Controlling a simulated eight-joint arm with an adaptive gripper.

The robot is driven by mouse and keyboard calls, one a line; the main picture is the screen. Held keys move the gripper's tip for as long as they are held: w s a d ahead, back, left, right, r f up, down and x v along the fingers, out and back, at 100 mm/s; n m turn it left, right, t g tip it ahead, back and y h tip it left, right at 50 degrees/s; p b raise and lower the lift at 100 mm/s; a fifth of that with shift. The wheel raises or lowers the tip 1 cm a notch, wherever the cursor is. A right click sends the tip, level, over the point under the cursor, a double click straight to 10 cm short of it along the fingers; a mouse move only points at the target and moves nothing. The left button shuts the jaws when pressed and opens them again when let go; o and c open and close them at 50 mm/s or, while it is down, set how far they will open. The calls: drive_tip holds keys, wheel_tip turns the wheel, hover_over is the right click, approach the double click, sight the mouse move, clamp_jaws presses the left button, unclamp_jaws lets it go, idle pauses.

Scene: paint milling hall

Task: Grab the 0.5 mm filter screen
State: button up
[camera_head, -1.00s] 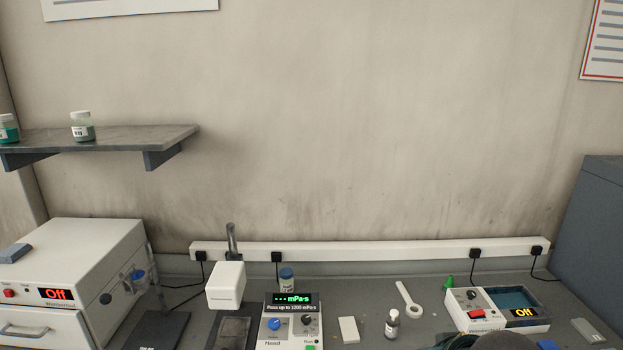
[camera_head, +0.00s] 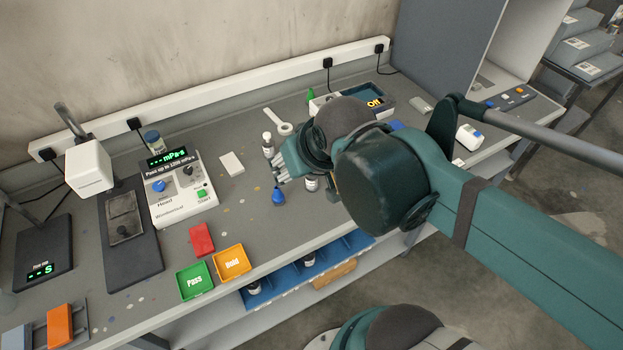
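I cannot make out a label reading 0.5 mm on anything. A white ring-shaped tool with a handle (camera_head: 279,122) lies on the bench behind my gripper; I cannot tell if it is a filter screen. An orange block (camera_head: 60,327) sits in a rack at the lower left, beside a grey one (camera_head: 17,338); these are unlabelled at this size. My gripper (camera_head: 279,175) is over the bench, just above a small blue-topped item (camera_head: 278,197). Its fingers are small and partly hidden by my arm, so their opening and any hold are unclear.
A viscosity meter (camera_head: 181,190), green Pass tray (camera_head: 194,281) and orange Hold tray (camera_head: 232,262) stand left of my gripper. A small bottle (camera_head: 268,145) is close behind it. The bench between the meter and my gripper is mostly clear.

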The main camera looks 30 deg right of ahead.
drive_tip(key=shift+w+d+f+m+g+p, duration=0.7)
drive_tip(key=shift+w+d+m, duration=0.25)
drive_tip(key=shift+w+m, duration=0.65)
drive_tip(key=m+g+p, duration=0.5)
drive_tip(key=m, duration=0.4)
hover_over(312, 178)
drive_tip(key=w, duration=0.1)
wheel_tip(312, 178, down, 12)
drive_tip(key=shift+w+a+r, duration=0.1)
drive_tip(key=shift+w, duration=0.05)
drive_tip(key=shift+d+f+m, duration=0.2)
drive_tip(key=shift+f+m, duration=0.05)
drive_tip(key=shift+f, duration=0.3)
drive_tip(key=shift+d+f+m, duration=0.2)
drive_tip(key=shift+f+m, duration=0.05)
drive_tip(key=shift+f, duration=0.25)
drive_tip(key=shift+f, duration=0.1)
drive_tip(key=shift+f, duration=1.15)
drive_tip(key=shift+w+f, duration=0.1)
drive_tip(key=shift+f, duration=0.05)
drive_tip(key=shift+d+f, duration=0.1)
drive_tip(key=shift+f, duration=2.35)
